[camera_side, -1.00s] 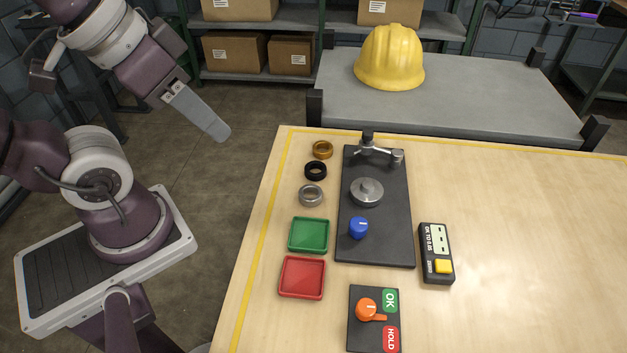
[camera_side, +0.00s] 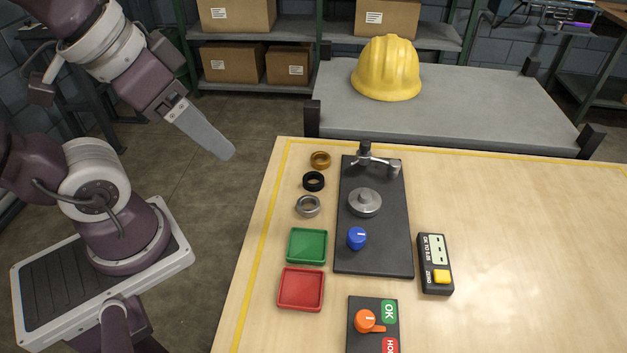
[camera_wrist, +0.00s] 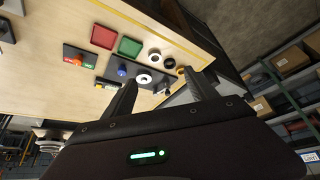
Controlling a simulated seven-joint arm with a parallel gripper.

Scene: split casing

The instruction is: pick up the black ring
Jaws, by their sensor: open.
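The black ring (camera_side: 313,188) lies flat near the table's left edge, between the brass ring (camera_side: 320,166) behind it and the silver ring (camera_side: 307,214) in front. My gripper (camera_side: 229,153) is to the left of the rings, raised and off the table's edge, pointing down and right. In the wrist view my gripper (camera_wrist: 164,84) shows its two fingers spread apart with nothing held between them. The black ring (camera_wrist: 169,67) appears small beyond the fingers. Nothing covers it in the side view.
A black plate (camera_side: 375,255) with a grey round part, a blue knob and a clamp lies right of the rings. Green (camera_side: 307,261) and red (camera_side: 301,307) trays sit in front. A gauge box (camera_side: 435,264) and OK/HOLD switch (camera_side: 366,340) are nearby. The table's right side is clear.

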